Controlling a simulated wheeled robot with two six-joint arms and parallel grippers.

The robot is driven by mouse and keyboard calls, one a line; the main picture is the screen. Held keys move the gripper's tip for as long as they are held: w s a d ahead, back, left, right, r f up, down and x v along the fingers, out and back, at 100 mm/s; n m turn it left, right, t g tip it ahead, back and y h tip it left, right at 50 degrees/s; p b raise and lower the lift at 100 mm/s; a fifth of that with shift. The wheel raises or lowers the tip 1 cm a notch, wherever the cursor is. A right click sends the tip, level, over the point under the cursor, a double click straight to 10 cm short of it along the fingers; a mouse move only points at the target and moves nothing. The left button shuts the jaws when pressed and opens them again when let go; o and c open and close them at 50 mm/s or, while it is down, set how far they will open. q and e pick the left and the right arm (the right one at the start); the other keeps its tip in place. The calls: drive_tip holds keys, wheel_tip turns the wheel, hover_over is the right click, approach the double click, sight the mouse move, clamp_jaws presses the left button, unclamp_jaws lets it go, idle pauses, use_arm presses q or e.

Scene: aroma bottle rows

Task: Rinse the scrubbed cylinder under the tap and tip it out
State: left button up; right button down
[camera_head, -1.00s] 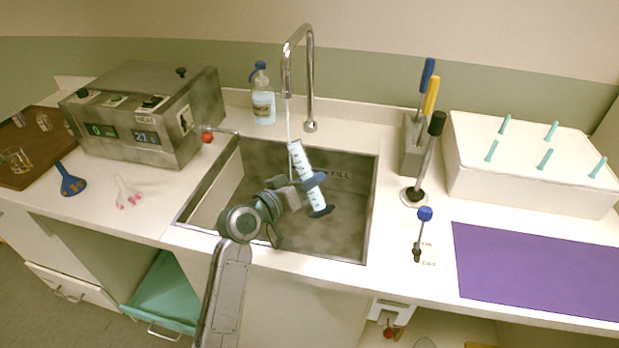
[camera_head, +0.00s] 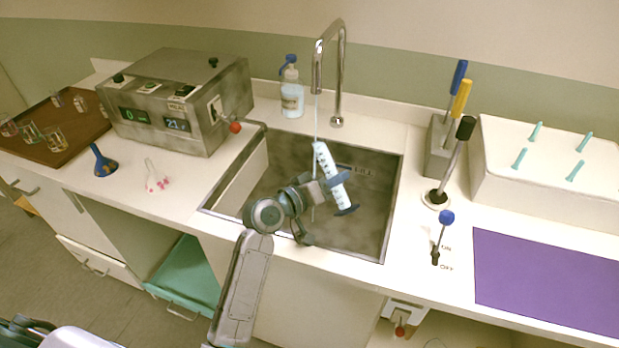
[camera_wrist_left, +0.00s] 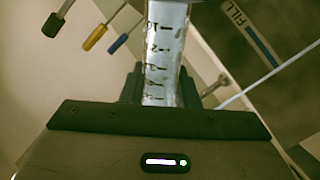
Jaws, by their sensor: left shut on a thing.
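A clear graduated cylinder (camera_head: 331,176) with black marks and a dark blue foot leans over the sink (camera_head: 270,210), its mouth up and to the left. My left gripper (camera_head: 322,188) is shut around its middle. The cylinder also shows in the left wrist view (camera_wrist_left: 163,50), rising from between the fingers. The tap (camera_head: 318,68) runs a thin water stream (camera_head: 316,115) that comes down close to the mouth. The left wrist view shows the stream (camera_wrist_left: 265,77) apart from the cylinder's side. I cannot tell whether water enters it. My right gripper is out of view.
A wash bottle (camera_head: 291,98) stands behind the sink. A metal heater box (camera_head: 180,105) is on the left. A brush holder (camera_head: 440,150), a black-knobbed lever (camera_head: 453,160), a blue-knobbed switch (camera_head: 443,232), a white peg rack (camera_head: 545,180) and a clear purple mat (camera_head: 545,285) lie right.

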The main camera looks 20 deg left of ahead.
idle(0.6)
use_arm(q)
drive_tip(key=shift+d+f, duration=0.1)
drive_tip(key=shift+f+n, duration=0.2)
drive_tip(key=shift+n, duration=0.2)
drive_tip(key=shift+s+d+f+n+p, duration=0.15)
drive_tip(key=shift+f+n+p, duration=0.15)
drive_tip(key=shift+p, duration=0.1)
drive_tip(key=shift+f, duration=0.1)
